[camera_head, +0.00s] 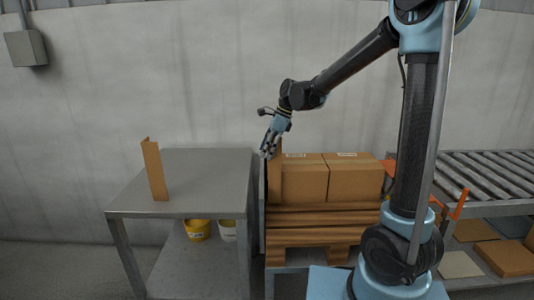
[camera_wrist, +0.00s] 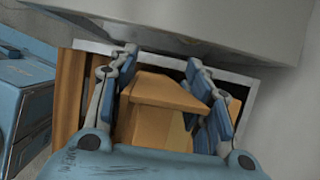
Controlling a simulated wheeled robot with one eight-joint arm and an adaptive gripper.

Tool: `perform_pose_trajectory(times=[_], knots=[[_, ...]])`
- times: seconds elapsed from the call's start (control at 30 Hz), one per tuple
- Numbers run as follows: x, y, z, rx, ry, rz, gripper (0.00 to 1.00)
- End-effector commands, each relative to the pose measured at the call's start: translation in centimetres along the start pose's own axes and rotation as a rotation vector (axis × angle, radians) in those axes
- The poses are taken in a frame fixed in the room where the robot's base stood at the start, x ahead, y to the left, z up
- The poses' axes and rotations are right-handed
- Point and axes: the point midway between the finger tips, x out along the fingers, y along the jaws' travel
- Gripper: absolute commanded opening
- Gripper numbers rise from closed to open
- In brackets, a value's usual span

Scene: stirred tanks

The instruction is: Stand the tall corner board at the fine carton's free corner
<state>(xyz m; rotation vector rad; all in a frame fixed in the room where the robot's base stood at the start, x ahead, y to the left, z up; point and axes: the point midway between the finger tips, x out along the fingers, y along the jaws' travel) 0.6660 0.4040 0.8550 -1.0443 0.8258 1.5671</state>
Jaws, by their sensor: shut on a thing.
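My gripper (camera_head: 269,152) points down at the left end of the cartons and is shut on a brown corner board (camera_head: 276,178). In the wrist view the board (camera_wrist: 168,92) lies between the two fingers (camera_wrist: 165,85). In the head view it stands roughly upright at the left side of the left carton (camera_head: 305,184); I cannot tell whether it touches. A right carton (camera_head: 354,180) sits beside it. I cannot tell which carton is the fine one. Another corner board (camera_head: 154,170) stands upright on the grey table (camera_head: 205,180).
The cartons sit on stacked brown layers (camera_head: 315,218) over a pallet. A dark upright panel (camera_head: 262,210) stands between the table and the stack. A roller conveyor (camera_head: 490,175) is at the right.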

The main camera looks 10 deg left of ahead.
Motion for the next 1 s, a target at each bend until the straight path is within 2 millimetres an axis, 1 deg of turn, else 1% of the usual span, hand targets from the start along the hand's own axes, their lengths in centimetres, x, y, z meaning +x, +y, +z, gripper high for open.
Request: perform_pose_trajectory(times=[0.03,0.1,0.43,0.47,0.5,0.53,0.87,1.0], knots=[[0.53,0.01,-0.23,0.000,0.000,0.000,0.17],[0.91,0.03,-0.40,0.000,0.000,0.000,0.17],[1.12,0.03,-0.46,0.000,0.000,0.000,0.17],[1.09,0.03,-0.44,0.000,0.000,0.000,0.52],[1.09,0.03,-0.43,0.000,0.000,0.000,0.61],[1.09,0.04,-0.42,-0.001,0.000,0.000,0.65],[1.08,0.07,-0.33,-0.002,0.000,0.001,0.65],[0.42,0.10,-0.30,-0.001,0.000,0.001,0.65]])
